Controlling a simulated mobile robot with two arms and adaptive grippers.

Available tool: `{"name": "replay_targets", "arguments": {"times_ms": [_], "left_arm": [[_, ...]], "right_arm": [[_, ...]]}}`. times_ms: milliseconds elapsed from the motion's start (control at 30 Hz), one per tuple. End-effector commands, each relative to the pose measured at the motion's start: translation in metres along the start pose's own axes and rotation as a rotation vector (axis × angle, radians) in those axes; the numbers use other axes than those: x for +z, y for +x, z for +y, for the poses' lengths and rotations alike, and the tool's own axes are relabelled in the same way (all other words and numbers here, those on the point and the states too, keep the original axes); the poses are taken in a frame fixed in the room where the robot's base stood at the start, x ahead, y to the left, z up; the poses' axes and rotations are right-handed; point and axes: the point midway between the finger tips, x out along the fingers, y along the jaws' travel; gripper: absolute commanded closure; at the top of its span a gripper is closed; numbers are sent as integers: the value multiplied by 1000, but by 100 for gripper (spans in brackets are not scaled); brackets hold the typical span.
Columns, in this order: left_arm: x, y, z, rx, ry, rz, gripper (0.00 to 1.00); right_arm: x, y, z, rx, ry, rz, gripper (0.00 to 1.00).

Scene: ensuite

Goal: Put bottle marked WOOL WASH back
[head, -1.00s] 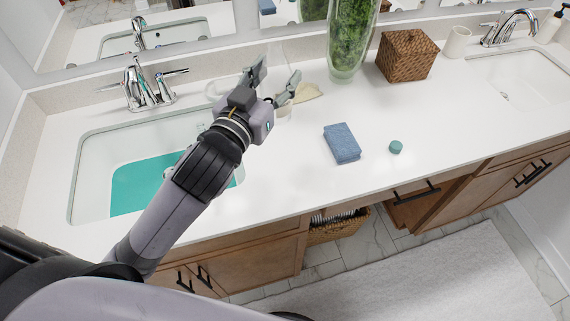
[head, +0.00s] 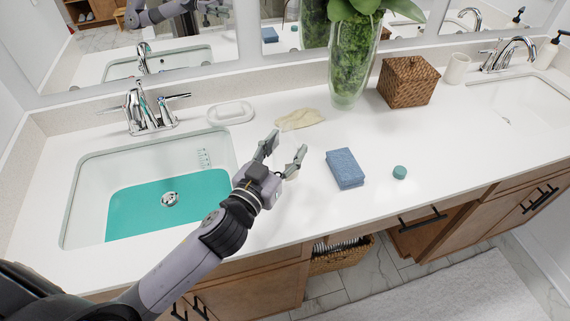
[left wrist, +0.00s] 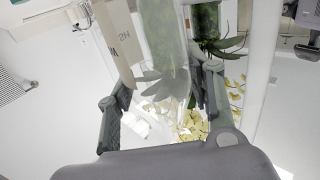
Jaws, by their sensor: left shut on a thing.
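My left gripper (head: 288,143) is over the counter, right of the left sink. It is shut on a clear, see-through bottle, which is very faint between the fingers in the head view. In the left wrist view the bottle's pale label (left wrist: 117,45) shows a few dark letters, too partial to read in full. I cannot tell whether the bottle touches the counter. A small teal cap (head: 399,172) lies on the counter to the right. My right gripper is not in view.
The left sink (head: 150,205) holds teal liquid. The counter's front edge is close.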

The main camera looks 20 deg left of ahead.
Motion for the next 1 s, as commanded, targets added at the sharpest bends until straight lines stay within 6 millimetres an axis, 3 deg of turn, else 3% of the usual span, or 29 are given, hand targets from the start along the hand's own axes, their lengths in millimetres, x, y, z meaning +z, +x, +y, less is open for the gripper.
{"name": "replay_targets", "arguments": {"times_ms": [333,767,800,1000], "left_arm": [[43,0,0,-1,0,0,85],[50,0,0,0,1,1,85],[49,0,0,0,1,0,50],[48,0,0,0,1,0,37]], "right_arm": [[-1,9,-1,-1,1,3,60],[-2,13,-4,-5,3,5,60],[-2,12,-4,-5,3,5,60],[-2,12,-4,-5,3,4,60]]}}
